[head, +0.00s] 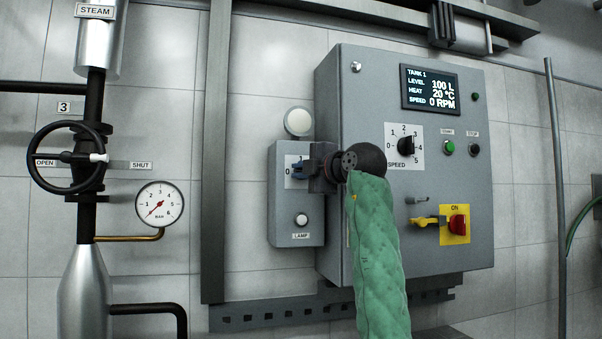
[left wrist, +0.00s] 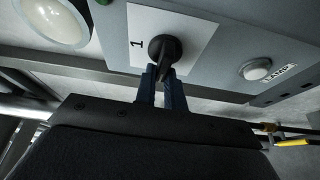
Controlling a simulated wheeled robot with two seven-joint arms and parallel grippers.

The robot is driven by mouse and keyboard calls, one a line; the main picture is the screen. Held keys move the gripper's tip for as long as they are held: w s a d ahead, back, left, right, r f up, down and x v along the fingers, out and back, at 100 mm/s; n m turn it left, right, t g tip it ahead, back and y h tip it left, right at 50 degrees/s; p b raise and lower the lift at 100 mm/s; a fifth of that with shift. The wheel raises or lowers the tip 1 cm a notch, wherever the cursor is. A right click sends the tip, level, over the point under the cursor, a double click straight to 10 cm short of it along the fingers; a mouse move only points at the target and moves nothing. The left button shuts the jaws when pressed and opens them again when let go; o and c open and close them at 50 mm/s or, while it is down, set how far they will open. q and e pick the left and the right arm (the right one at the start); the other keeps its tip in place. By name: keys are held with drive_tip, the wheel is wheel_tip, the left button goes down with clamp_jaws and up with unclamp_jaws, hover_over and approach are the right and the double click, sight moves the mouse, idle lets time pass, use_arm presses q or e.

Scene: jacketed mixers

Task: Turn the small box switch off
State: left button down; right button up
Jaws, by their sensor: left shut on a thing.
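The small grey box (head: 283,228) on the wall carries a switch on a white plate marked 0 and 1, with a lamp button below. My left gripper (head: 299,171) comes in from the right over this plate and hides most of the switch in the head view. In the left wrist view, the black switch knob (left wrist: 163,49) sits on the white plate (left wrist: 190,30), with the 1 beside it. The blue fingers of my left gripper (left wrist: 162,84) are shut on the knob's handle. I cannot tell which mark the knob points at. My right gripper is not in view.
The large grey control cabinet (head: 335,245) stands close on the right, with a speed knob (head: 406,146) and a red main switch (head: 457,223). A round white lamp (head: 298,122) is above the small box. A gauge (head: 160,204) and a valve wheel (head: 40,158) are left.

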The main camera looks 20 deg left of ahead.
use_arm(q)
drive_tip(key=shift+w+r+n, duration=0.1)
drive_tip(key=shift+n, duration=0.2)
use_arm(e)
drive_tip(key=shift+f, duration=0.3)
use_arm(q)
drive_tip(key=shift+r, duration=0.1)
drive_tip(key=c, duration=1.6)
unclamp_jaws()
drive_tip(key=shift+o, duration=0.6)
drive_tip(key=shift+w+f, duration=0.1)
drive_tip(key=shift+f, duration=0.1)
drive_tip(key=shift+w+f, duration=0.1)
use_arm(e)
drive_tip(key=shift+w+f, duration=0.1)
